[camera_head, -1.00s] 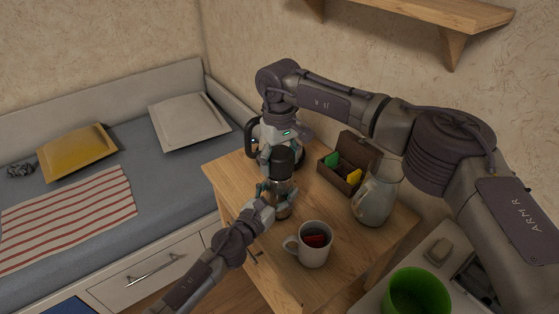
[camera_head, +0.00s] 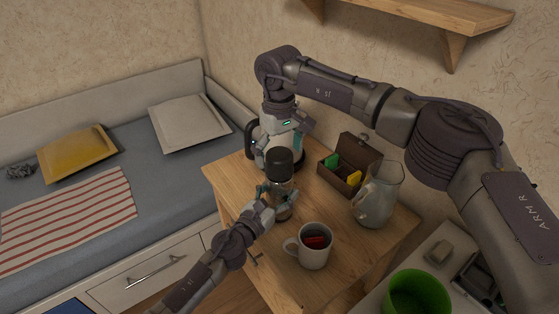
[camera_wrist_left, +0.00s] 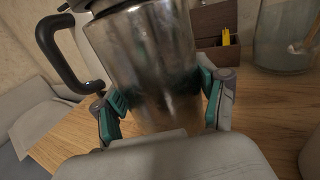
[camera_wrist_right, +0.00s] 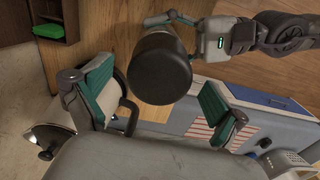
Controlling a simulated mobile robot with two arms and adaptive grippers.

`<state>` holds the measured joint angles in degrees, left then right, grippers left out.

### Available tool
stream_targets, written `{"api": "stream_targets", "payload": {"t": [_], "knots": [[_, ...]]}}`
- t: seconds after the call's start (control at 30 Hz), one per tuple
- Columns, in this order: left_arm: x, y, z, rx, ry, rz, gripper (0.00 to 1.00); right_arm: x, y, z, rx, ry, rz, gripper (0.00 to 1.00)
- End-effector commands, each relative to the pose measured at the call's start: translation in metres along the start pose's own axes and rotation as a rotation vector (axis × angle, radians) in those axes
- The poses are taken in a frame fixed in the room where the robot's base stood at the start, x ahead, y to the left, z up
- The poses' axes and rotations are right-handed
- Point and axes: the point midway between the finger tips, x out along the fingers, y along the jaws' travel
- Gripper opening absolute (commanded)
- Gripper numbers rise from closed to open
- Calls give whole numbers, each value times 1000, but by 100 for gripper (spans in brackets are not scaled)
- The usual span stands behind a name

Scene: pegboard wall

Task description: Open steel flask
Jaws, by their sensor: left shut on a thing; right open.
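The steel flask (camera_head: 281,202) stands upright on the wooden table, its shiny body filling the middle of the left wrist view (camera_wrist_left: 150,60). Its black lid (camera_head: 279,161) sits on top of the body; whether it is loosened, I cannot tell. My left gripper (camera_head: 272,197) is shut around the flask's body, with a teal pad on each side in the left wrist view. My right gripper (camera_head: 281,146) is open, just above and behind the lid. In the right wrist view the lid (camera_wrist_right: 158,68) shows between the spread fingers, apart from both.
A kettle with a black handle (camera_head: 250,137) stands close behind the flask. A white mug (camera_head: 313,254) is in front, a glass jug (camera_head: 378,200) at right, and an open box with coloured packets (camera_head: 344,179) behind. A bed lies at left.

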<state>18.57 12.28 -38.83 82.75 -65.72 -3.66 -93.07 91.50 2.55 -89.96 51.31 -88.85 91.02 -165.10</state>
Motion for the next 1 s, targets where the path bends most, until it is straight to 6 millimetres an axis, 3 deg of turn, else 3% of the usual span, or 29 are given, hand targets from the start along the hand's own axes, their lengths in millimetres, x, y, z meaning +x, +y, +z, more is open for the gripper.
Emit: {"api": "stream_targets", "payload": {"t": [0.1,0.13,0.37,1.0], "knots": [[0,0,-1,-2,1,0,0,-14,0,0,0,1,2,95],[0,0,-1,-2,1,0,0,-15,0,0,1,0,1,92],[0,0,0,-2,1,0,0,-17,0,0,153,0,0,92],[0,0,0,-2,1,0,0,-32,0,-1,1550,2,0,92]]}}
